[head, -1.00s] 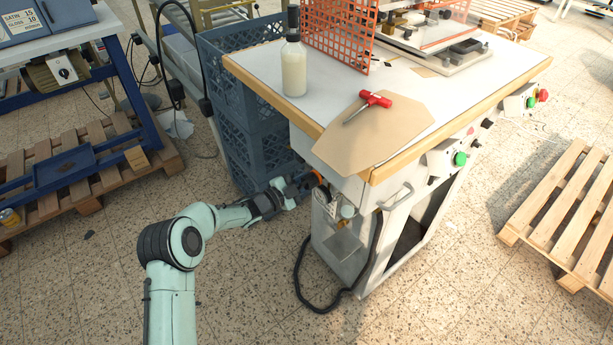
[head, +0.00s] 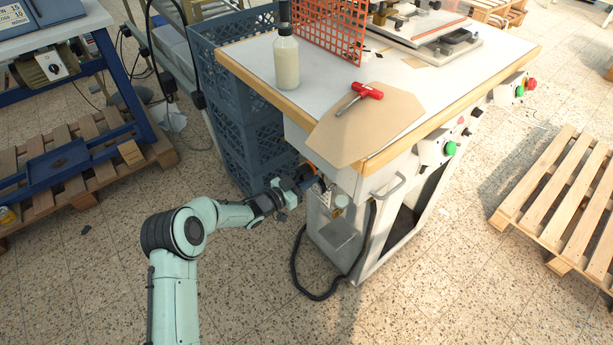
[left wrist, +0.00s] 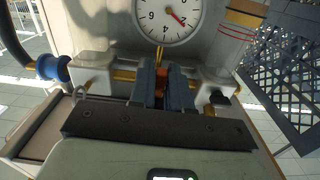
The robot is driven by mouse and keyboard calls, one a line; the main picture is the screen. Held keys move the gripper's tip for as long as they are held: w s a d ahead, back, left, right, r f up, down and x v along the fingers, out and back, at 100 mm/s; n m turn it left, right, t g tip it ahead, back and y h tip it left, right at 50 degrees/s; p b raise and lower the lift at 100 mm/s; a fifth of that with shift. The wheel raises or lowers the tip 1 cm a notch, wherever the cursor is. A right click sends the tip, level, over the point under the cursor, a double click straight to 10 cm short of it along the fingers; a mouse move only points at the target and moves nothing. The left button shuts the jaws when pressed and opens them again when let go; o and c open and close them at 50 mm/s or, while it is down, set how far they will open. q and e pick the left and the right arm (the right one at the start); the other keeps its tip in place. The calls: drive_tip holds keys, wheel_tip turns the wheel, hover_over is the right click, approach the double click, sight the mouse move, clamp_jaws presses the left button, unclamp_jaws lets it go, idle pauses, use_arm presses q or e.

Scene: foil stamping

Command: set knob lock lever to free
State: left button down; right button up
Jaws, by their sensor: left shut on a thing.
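My left gripper (head: 310,177) is at the front corner of the white machine cabinet (head: 334,248), under the table top, beside a small silver-and-brass fitting (head: 341,201). In the left wrist view the two blue-grey fingers of the gripper (left wrist: 162,88) are closed around a small orange piece (left wrist: 162,80), which looks like the lock lever. It sits below a round white dial gauge (left wrist: 167,18) with a red needle. The fingers hide most of the lever, so I cannot tell its setting. My right gripper is not in view.
Blue-grey crates (head: 236,100) stand close left of the cabinet. A black cable (head: 297,268) loops to the floor below my left arm. On the table top lie a red-handled tool (head: 366,92) and a brown sheet (head: 385,125), with a bottle (head: 286,62) behind.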

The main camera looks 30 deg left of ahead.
use_arm(q)
drive_tip(key=shift+d+f+n, duration=0.1)
drive_tip(key=shift+n, duration=0.2)
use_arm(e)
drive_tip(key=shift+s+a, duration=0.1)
use_arm(q)
drive_tip(key=c, duration=1.2)
unclamp_jaws()
drive_tip(key=shift+o, duration=0.2)
drive_tip(key=p+v, duration=0.2)
drive_tip(key=v, duration=1.1)
drive_tip(key=shift+s, duration=0.25)
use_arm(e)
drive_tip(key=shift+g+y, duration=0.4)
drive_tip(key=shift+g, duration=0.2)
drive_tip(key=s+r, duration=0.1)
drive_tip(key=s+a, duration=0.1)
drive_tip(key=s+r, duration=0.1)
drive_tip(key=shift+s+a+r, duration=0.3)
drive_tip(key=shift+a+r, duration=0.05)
